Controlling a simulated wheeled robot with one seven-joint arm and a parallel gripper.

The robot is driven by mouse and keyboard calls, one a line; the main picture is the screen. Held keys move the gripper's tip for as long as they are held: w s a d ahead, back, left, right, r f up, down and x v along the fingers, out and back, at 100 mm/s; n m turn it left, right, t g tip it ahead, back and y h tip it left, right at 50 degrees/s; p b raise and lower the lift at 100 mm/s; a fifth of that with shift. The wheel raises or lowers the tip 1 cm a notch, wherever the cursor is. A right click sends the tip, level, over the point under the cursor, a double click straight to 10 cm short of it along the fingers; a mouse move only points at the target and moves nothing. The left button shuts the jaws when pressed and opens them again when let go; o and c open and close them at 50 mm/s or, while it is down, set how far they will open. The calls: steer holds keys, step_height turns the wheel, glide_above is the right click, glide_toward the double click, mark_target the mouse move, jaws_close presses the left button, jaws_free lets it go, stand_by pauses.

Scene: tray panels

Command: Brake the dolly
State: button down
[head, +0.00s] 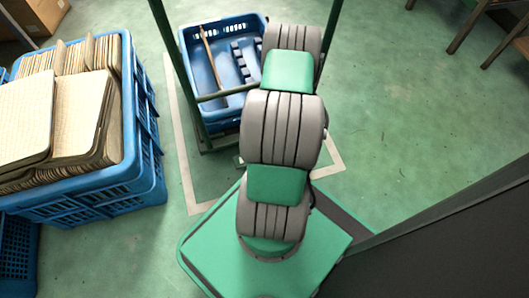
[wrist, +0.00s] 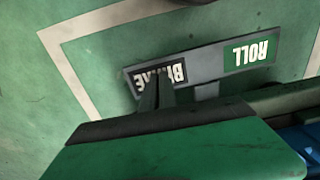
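The dolly (wrist: 288,99) stands beyond my arm in the head view, with upright green posts (head: 173,62) and a blue crate (head: 187,47) on it. In the wrist view a grey plate (wrist: 207,64) carries a BRAKE label (wrist: 179,72) at left and a green ROLL label (wrist: 249,54) at right, both upside down. My gripper (wrist: 157,94) looks shut, its dark fingers close together in front of the middle of the BRAKE label. I cannot tell whether they touch the plate. My arm hides the gripper in the head view. No separate pedal can be made out.
Blue crates (head: 98,190) stacked with tan panels (head: 74,118) stand at left. A pale floor outline (head: 180,135) surrounds the dolly. Open green floor lies to the right, a dark grey panel (head: 450,245) at lower right, and table legs (head: 465,28) at top right.

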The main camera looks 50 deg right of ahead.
steer(key=shift+f, duration=0.6)
step_height(320, 180, up, 7)
steer(key=p, duration=0.6)
steer(key=shift+r, duration=0.1)
steer(key=shift+a, duration=0.1)
stand_by(0.4)
